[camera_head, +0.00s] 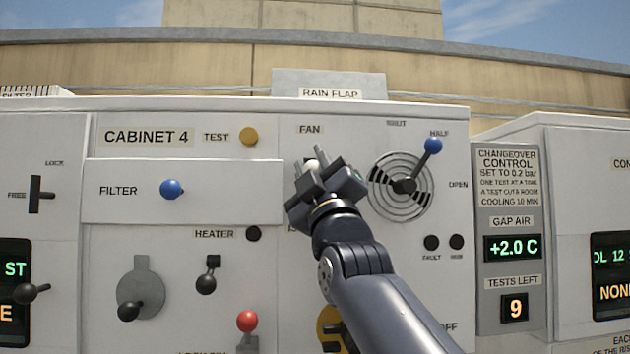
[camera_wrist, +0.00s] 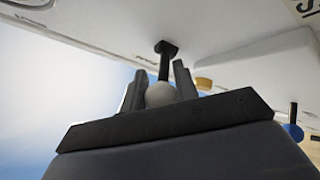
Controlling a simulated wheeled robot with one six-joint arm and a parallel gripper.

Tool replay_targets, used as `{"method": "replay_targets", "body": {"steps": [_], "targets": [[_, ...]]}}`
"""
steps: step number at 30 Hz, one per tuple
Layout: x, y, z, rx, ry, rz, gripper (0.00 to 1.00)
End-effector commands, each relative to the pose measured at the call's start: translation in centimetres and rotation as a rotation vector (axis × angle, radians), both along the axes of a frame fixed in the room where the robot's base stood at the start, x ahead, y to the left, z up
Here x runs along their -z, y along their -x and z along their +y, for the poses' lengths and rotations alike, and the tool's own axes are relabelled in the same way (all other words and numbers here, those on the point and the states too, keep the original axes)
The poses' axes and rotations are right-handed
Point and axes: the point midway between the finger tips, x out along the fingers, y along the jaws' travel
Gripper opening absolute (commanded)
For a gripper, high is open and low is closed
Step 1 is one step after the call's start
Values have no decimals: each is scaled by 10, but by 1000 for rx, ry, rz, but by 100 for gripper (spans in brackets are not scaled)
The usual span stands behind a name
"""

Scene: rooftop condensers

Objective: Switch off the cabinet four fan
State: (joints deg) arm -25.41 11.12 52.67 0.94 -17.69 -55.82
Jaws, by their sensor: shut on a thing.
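Cabinet 4 (camera_head: 240,118) fills the middle of the head view, with a "FAN" label (camera_head: 310,130) on its right panel. Just below that label is the fan switch, a lever with a pale round knob (camera_head: 312,164). My gripper (camera_head: 316,170) is shut on this knob. In the wrist view the pale knob (camera_wrist: 160,94) sits between the two fingers of my gripper (camera_wrist: 161,82). Its dark stem (camera_wrist: 165,63) runs to a small dark mount on the white panel. My gripper hides most of the lever in the head view, and any position marks beside it cannot be read.
Right of my gripper is a round vent (camera_head: 388,203) with a blue-knobbed lever (camera_head: 432,146) at "HALF". Left are the filter drawer's blue knob (camera_head: 172,189), yellow test button (camera_head: 248,136) and heater switch (camera_head: 207,280). A red-knobbed lever (camera_head: 247,321) is below. The changeover panel (camera_head: 507,185) reads +2.0 C and 9.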

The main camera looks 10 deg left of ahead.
Motion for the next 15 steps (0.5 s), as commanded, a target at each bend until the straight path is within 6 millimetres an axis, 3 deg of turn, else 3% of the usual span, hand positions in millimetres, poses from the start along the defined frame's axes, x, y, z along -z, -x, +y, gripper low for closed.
{"method": "replay_targets", "body": {"steps": [15], "targets": [[7, 0, 3, -5, -17, -105, 0]]}}
